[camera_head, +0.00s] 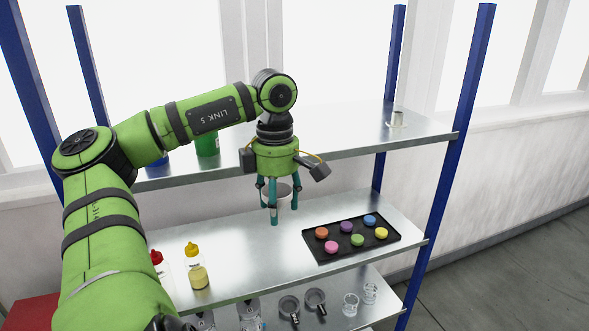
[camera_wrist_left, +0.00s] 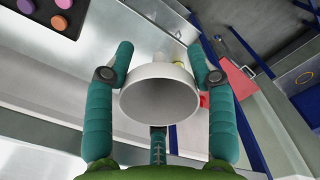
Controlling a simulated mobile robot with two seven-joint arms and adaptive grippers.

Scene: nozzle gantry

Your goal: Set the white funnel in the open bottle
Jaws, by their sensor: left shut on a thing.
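My left gripper (camera_head: 282,205) points down above the middle shelf, its teal fingers shut around the white funnel (camera_head: 281,190). In the left wrist view the funnel (camera_wrist_left: 160,95) sits between the fingers of the gripper (camera_wrist_left: 165,70), wide mouth facing the camera. A yellow-capped bottle (camera_head: 197,270) stands near the middle shelf's front left, apart from the funnel. A red-capped bottle (camera_head: 158,262) is beside it, partly behind my arm. I cannot pick out an open bottle for certain; my arm hides part of the shelf's left. My right gripper is not in view.
A black tray (camera_head: 318,248) with several coloured round pieces lies right on the middle shelf (camera_head: 225,240). A green container (camera_head: 207,145) and a small metal piece (camera_head: 397,119) stand on the top shelf. Glassware and pans (camera_head: 315,298) sit below. Blue posts (camera_head: 447,165) frame the rack.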

